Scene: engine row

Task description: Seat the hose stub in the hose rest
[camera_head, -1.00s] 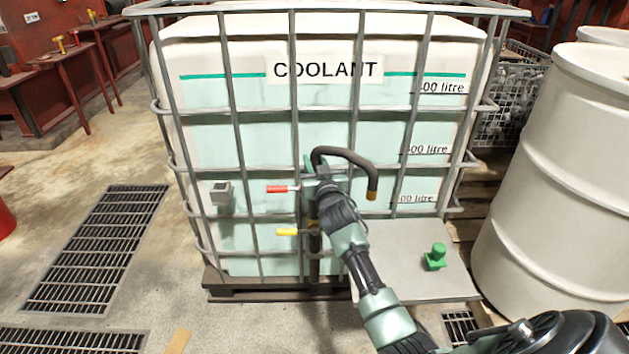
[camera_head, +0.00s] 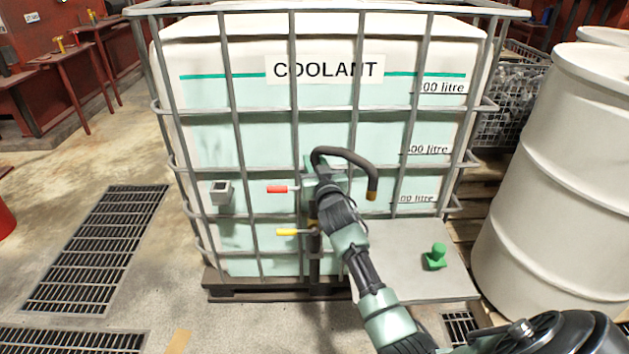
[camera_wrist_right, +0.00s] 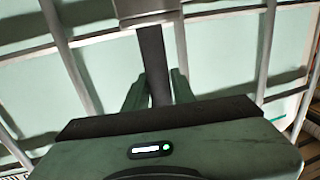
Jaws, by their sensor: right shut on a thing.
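The hose stub (camera_head: 345,153) is a dark curved tube. It arches up and to the right in front of the cage and ends in a brass tip pointing down. My right gripper (camera_head: 318,182) is at the left leg of this curve, partly hidden by my own wrist. In the right wrist view its two green fingers (camera_wrist_right: 155,90) are shut on the dark tube, which runs up towards a grey metal part. A small grey open box (camera_head: 221,193) on the cage, left of the gripper, looks like the hose rest. The tube is apart from it. My left gripper is not in view.
The caged coolant tank (camera_head: 266,135) stands directly behind the gripper. A red lever (camera_head: 278,189) and a yellow lever (camera_head: 288,232) stick out left of it. White drums (camera_head: 560,190) stand at the right.

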